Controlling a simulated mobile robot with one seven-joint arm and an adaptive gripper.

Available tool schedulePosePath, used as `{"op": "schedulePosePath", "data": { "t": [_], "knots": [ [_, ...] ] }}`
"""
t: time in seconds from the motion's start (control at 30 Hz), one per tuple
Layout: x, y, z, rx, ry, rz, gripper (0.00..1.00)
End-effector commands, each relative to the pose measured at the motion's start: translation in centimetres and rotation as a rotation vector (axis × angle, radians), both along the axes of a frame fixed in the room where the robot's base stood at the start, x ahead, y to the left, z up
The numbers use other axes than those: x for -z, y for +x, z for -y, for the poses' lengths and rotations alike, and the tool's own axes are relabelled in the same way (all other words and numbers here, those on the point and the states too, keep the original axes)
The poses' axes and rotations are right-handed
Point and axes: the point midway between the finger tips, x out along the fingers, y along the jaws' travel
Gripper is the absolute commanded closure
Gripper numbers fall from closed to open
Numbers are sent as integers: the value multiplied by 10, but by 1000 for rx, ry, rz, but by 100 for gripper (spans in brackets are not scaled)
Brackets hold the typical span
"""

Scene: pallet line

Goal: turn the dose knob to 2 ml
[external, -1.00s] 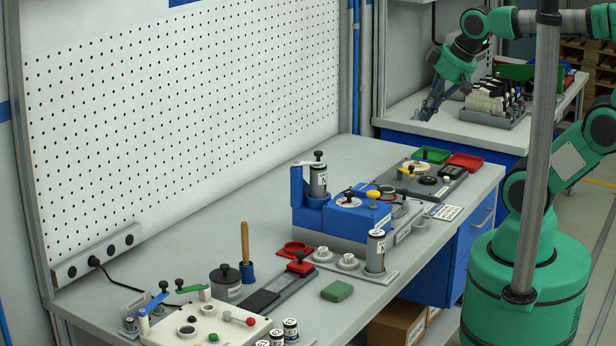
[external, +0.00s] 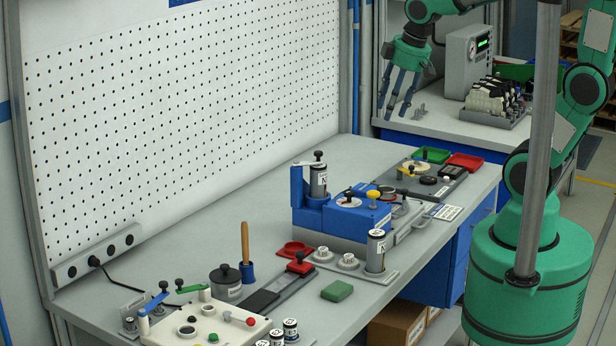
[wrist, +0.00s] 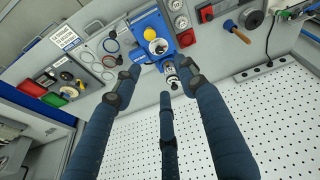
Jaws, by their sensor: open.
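No dose marking is legible, so I cannot tell which knob is the dose knob. A blue machine (external: 345,219) on the near bench carries a white dial with a black knob (external: 349,201) and a yellow knob (external: 373,196). In the wrist view the blue machine (wrist: 147,24) is at upper middle, with the white dial (wrist: 150,34) and yellow knob (wrist: 160,46). My three-fingered gripper (external: 395,106) is open and empty, raised beyond the blue machine near the far bench. Its spread fingers also show in the wrist view (wrist: 162,78).
A grey box with a green display (external: 469,57) and a rack of pale parts (external: 491,100) stand on the far bench. Green (external: 432,154) and red (external: 464,162) trays lie at the near bench's far end. A pegboard (external: 180,110) backs the near bench.

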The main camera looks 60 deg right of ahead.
Motion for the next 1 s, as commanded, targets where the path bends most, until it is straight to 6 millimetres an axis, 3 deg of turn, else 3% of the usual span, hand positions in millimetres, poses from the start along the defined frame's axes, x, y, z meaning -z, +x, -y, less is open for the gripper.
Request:
{"op": "schedulePosePath", "data": {
  "t": [0.27,0.6,0.8,1.0],
  "knots": [
    [26,57,8,-165,-43,-116,58],
    [83,111,18,-372,-66,-243,58],
    [112,127,22,-457,-70,-289,58],
    [124,132,23,-489,-69,-305,58]
  ]
}}
